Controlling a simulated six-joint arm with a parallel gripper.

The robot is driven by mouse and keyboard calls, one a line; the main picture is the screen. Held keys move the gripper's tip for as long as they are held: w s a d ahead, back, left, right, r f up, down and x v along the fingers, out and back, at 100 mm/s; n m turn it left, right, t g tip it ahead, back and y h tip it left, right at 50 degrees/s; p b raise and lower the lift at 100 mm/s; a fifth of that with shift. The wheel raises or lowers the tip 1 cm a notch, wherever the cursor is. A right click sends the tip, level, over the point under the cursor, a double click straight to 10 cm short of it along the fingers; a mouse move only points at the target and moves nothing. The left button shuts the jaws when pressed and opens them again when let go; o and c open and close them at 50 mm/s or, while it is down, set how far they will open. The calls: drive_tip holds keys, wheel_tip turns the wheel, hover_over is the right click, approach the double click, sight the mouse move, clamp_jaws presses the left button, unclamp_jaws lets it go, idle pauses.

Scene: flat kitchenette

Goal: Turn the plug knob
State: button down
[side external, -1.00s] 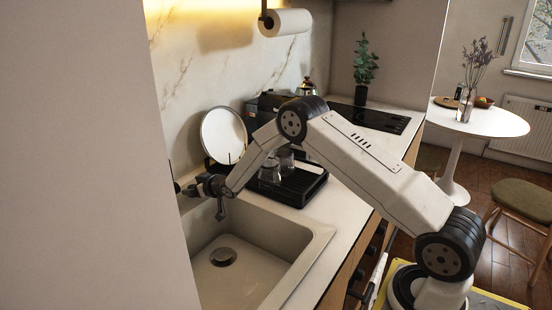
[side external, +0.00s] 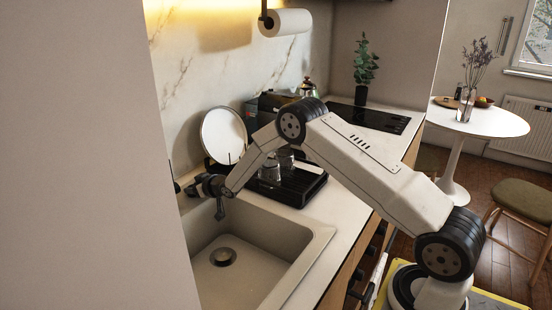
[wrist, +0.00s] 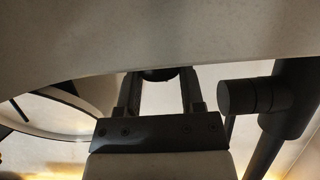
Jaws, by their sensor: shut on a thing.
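The plug knob (wrist: 158,74) is a small dark round piece at the pale surface in the wrist view. My gripper (wrist: 160,82) has one finger on each side of it and is shut on it. In the side external view my gripper (side external: 196,188) is at the back edge of the sink (side external: 290,247), by the dark tap. There the knob is too small and covered to make out. The drain (side external: 222,257) shows as a round metal piece in the sink floor.
The dark tap (wrist: 285,100) stands close beside my gripper in the wrist view. A round white plate (side external: 223,135) stands upright behind the sink. A black tray (side external: 308,190) with glasses is right of it. The sink bowl looks empty.

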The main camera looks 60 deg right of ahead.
drive_tip(key=shift+w+d+r+n+g+y, duration=0.1)
drive_tip(key=shift+n+g+y, duration=0.05)
drive_tip(key=shift+n+y, duration=0.75)
drive_tip(key=shift+w+d+r+n+g+y, duration=0.1)
drive_tip(key=shift+n+g+y, duration=0.05)
drive_tip(key=shift+n+y, duration=1.35)
drive_tip(key=shift+y, duration=0.3)
drive_tip(key=shift+s, duration=0.1)
drive_tip(key=shift+c, duration=1.1)
unclamp_jaws()
drive_tip(key=shift+f, duration=0.1)
drive_tip(key=shift+s+a+f+m+h, duration=0.1)
drive_tip(key=shift+a+m+h, duration=0.05)
drive_tip(key=shift+m+h, duration=1.05)
drive_tip(key=shift+a+m+h, duration=0.1)
drive_tip(key=shift+m+h, duration=1)
drive_tip(key=shift+h, duration=0.2)
